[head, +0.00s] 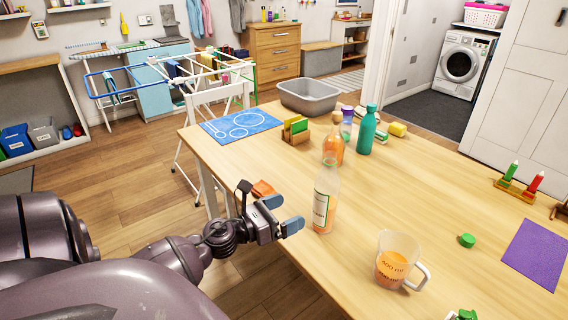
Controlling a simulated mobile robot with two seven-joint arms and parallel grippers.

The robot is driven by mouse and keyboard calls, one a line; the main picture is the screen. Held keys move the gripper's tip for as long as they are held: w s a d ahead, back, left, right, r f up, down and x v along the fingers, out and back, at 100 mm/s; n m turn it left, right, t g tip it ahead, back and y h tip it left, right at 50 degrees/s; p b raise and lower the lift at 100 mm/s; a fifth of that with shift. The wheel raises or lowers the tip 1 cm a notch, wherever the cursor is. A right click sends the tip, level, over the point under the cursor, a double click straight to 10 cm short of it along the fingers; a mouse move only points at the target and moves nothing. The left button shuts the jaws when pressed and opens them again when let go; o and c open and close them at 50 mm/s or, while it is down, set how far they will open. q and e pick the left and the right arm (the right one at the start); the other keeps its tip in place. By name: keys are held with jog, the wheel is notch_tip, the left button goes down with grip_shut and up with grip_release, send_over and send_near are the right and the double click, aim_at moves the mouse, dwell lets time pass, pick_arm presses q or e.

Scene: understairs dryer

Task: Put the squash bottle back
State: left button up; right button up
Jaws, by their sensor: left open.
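A tall clear bottle (325,198) with a white label stands upright on the wooden table, near its front-left edge. Its lower part looks orange. An orange bottle (334,146) stands behind it, partly hidden by its top. I cannot tell for certain which is the squash bottle. My left gripper (283,214) is open and empty, just left of the clear bottle and apart from it. A blue mat (214,127) with white outlines lies at the table's far-left corner. My right gripper is out of view.
A measuring jug (397,260) with orange liquid stands right of the clear bottle. A green cap (467,240) and purple mat (538,256) lie further right. A teal bottle (366,131), grey tub (309,98) and wooden holder (295,134) stand behind.

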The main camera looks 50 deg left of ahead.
pick_arm(q)
jog(key=s+d+f+m+g+y, duration=0.2)
jog(key=s+d+f+m, duration=0.5)
jog(key=m, duration=1.1)
jog(key=s+d+f+m+g+y, duration=0.1)
jog(key=s+d+f+m+g, duration=0.4)
jog(key=s+f+m, duration=0.5)
jog(key=d+m, duration=0.1)
jog(key=m, duration=0.6)
jog(key=shift+s+d+m+y, duration=0.35)
jog(key=shift+d+m+y, duration=0.05)
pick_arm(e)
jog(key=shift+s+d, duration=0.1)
pick_arm(q)
jog(key=shift+r, duration=0.1)
jog(key=shift+a+r+p, duration=0.2)
jog(key=shift+r+p, duration=1.25)
jog(key=shift+p, duration=0.4)
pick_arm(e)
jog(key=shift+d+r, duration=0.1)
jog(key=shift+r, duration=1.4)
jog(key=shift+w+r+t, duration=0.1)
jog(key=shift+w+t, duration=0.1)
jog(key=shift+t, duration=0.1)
